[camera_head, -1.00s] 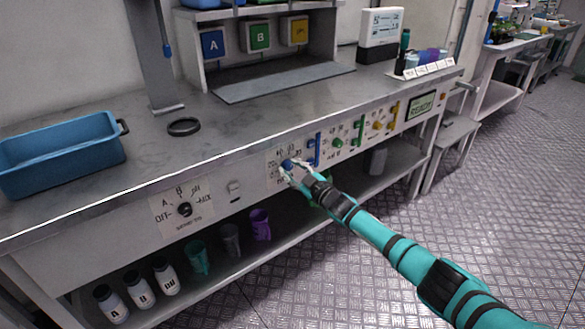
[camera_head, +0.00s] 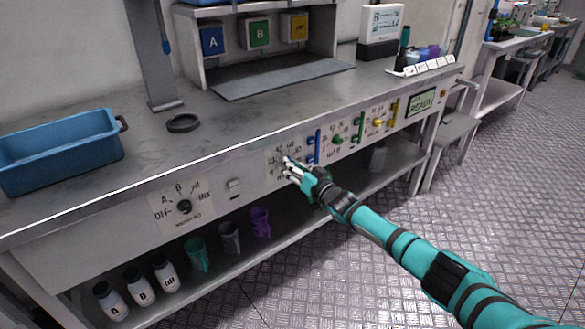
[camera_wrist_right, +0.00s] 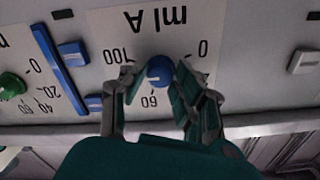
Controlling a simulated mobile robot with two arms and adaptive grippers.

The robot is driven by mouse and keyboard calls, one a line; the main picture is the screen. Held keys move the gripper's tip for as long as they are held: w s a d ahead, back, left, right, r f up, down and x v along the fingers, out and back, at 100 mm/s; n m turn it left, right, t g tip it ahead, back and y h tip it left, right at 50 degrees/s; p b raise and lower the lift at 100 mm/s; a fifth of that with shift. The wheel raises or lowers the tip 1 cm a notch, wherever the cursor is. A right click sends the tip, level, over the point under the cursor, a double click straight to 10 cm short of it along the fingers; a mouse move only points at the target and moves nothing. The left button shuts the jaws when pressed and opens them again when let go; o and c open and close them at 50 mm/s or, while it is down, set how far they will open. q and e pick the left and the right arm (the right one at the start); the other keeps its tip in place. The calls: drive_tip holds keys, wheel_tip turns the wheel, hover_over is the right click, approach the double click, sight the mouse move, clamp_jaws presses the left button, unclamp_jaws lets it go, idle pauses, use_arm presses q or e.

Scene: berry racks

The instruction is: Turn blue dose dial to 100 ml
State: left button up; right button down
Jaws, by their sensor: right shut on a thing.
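The blue dose dial (camera_wrist_right: 159,68) sits in the middle of the right wrist view, on a white scale plate (camera_wrist_right: 142,22) that appears upside down. The plate reads "ml A", with 100 left of the dial, 0 right and 60 below. A short pale mark shows on the dial face; its exact reading is unclear. My right gripper (camera_wrist_right: 157,74) is shut on the dial, a finger on each side. In the head view my right gripper (camera_head: 289,167) covers the dial at the bench's front panel. My left gripper is not in view.
Right of the dial are a blue slider strip (camera_head: 313,147), a green dial (camera_head: 338,141), a yellow dial (camera_head: 378,123) and a READY display (camera_head: 421,102). A black selector knob (camera_head: 184,207) is further left. Bottles and cups stand on the shelf below.

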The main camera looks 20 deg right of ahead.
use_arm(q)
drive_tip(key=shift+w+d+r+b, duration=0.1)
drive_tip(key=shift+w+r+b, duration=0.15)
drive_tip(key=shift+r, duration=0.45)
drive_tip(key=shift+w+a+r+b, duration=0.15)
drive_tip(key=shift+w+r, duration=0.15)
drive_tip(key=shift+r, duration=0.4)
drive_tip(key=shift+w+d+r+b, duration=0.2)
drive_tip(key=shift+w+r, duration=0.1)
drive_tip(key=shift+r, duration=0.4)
use_arm(e)
drive_tip(key=shift+m, duration=2.3)
drive_tip(key=c, duration=1)
unclamp_jaws()
drive_tip(key=shift+a, duration=0.1)
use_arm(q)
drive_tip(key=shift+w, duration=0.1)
use_arm(e)
drive_tip(key=v, duration=1.2)
